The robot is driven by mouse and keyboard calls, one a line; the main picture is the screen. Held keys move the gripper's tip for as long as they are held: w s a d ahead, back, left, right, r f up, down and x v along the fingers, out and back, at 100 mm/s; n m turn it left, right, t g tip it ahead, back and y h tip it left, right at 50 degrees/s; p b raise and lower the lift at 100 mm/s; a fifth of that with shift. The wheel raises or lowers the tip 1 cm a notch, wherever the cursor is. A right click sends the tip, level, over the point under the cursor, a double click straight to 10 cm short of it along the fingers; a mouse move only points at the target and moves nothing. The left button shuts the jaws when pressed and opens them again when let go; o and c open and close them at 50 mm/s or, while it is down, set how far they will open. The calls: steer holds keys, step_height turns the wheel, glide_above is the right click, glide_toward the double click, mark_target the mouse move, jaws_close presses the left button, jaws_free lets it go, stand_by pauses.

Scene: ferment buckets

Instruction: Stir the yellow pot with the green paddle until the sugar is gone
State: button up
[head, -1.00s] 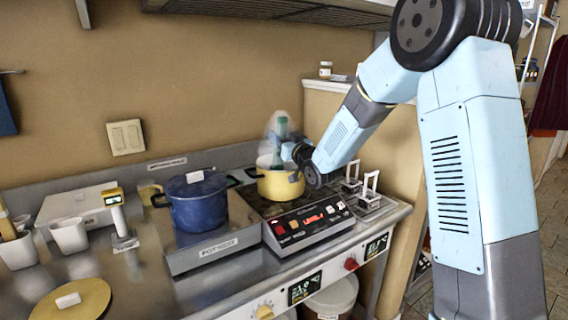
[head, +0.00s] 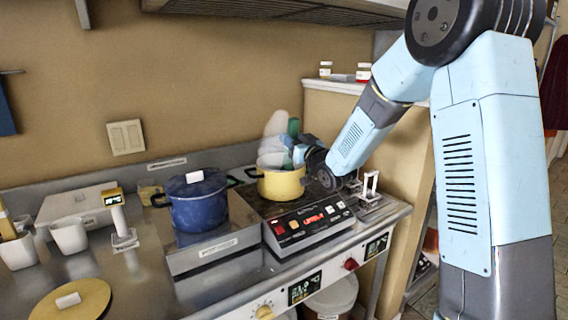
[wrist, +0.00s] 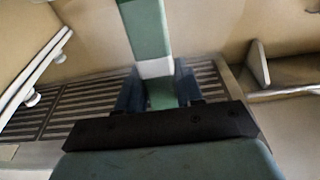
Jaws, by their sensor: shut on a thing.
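The yellow pot (head: 281,184) stands on the hot plate, with pale steam above it. My gripper (head: 300,153) is at the pot's right rim, shut on the green paddle (head: 293,127). The paddle's upper end rises above the gripper. In the wrist view, the green paddle (wrist: 146,35) with a white band is between the two blue fingers of my gripper (wrist: 160,92). The paddle's lower end is hidden, so I cannot tell whether it is in the pot. The pot's contents and any sugar are not visible.
A lidded blue pot (head: 197,205) stands left of the yellow pot. The hot plate's control panel (head: 312,221) faces front. A metal stand (head: 370,186) is to the right, near my arm. A shelf with small jars (head: 363,72) is behind. A range hood hangs above.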

steer(key=shift+w+a, duration=0.3)
steer(key=shift+r, duration=0.1)
steer(key=shift+s+d+r, duration=0.2)
steer(key=shift+s+r, duration=0.1)
steer(key=shift+r, duration=1.55)
steer(key=shift+s+d+r, duration=0.25)
steer(key=shift+s+r, duration=0.1)
steer(key=shift+r, duration=1.5)
steer(key=shift+s+d+r, duration=0.2)
steer(key=shift+s+r, duration=0.1)
steer(key=shift+r, duration=1.65)
steer(key=shift+r, duration=1.45)
steer(key=shift+f, duration=0.1)
